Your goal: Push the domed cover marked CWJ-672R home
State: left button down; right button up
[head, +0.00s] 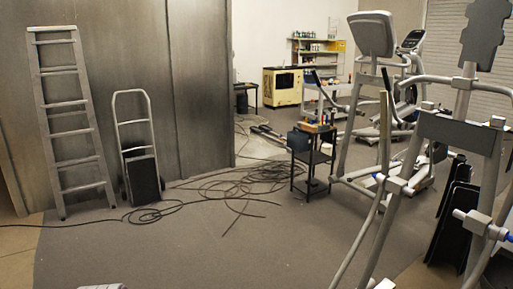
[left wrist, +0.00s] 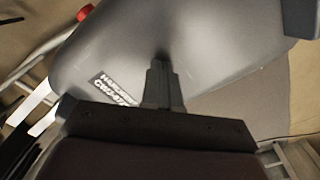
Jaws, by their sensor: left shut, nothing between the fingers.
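The domed cover (left wrist: 210,45) is a large, smooth dark grey shell that fills much of the left wrist view. A black label (left wrist: 114,89) with white print sits on its lower left; it seems to read CWJ-67, with the rest hidden by my gripper. My left gripper (left wrist: 160,64) is shut and empty, its fingers pointing at the cover. A dark shadow lies at the fingertips, so they are at or very close to the surface; I cannot tell whether they touch. The cover's seat is hidden. My right gripper is not in view.
In the head view, an exercise machine frame (head: 398,187) stands at the right. A small black cart (head: 312,160), loose cables (head: 230,186), a hand truck (head: 138,150) and a ladder (head: 70,120) are farther off. The grey floor (head: 200,245) in front is mostly clear.

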pick_arm(q)
notch_tip(320, 180, up, 7)
jog(key=p, duration=0.5)
jog(key=shift+f, duration=0.1)
